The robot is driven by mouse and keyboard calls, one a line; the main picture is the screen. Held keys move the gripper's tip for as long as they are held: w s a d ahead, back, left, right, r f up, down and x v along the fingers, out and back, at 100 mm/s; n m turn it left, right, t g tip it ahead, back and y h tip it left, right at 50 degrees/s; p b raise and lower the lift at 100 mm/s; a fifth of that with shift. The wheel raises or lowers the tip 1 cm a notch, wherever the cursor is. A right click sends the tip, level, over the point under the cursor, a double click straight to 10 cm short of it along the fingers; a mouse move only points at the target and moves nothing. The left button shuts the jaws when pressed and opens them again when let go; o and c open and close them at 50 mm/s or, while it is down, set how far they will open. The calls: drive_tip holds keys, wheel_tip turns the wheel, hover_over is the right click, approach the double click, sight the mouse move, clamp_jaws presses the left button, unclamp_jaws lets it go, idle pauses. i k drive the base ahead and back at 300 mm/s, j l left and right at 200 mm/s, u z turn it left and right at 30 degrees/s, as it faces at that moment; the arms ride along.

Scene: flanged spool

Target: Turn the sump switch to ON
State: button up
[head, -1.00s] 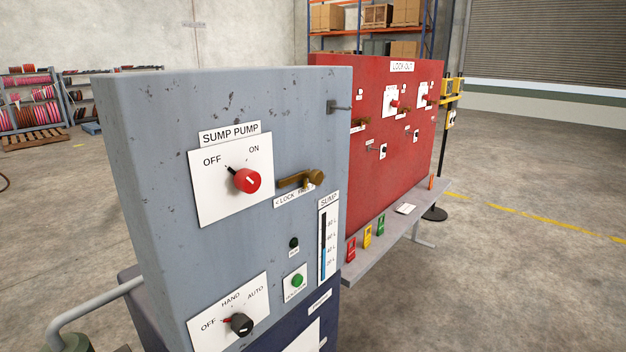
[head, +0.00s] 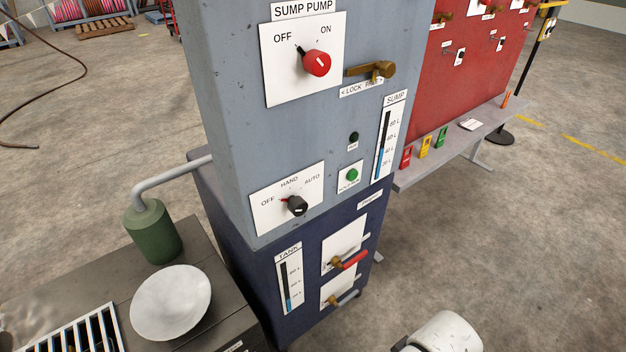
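The SUMP PUMP switch is a red knob (head: 317,62) on a white plate (head: 275,85), high on the grey panel (head: 240,130) in the head view. Its black pointer tips up and left toward OFF; ON is printed at the upper right. A brass lever (head: 372,70) lies roughly level to the right of the knob, above a lock label (head: 361,90) that it partly covers.
A black knob (head: 297,206) marked OFF, HAND, AUTO and a green button (head: 352,174) sit lower on the panel. A SUMP gauge (head: 386,145) is at right. A bench with a white bowl (head: 171,302) and green canister (head: 151,232) stands lower left.

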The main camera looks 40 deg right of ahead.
sight(316, 63)
drive_tip(key=i+l+z, duration=0.1)
drive_tip(key=l+z, duration=0.4)
drive_tip(key=i+l+z, duration=0.15)
drive_tip(key=z, duration=0.35)
drive_tip(key=l, duration=0.1)
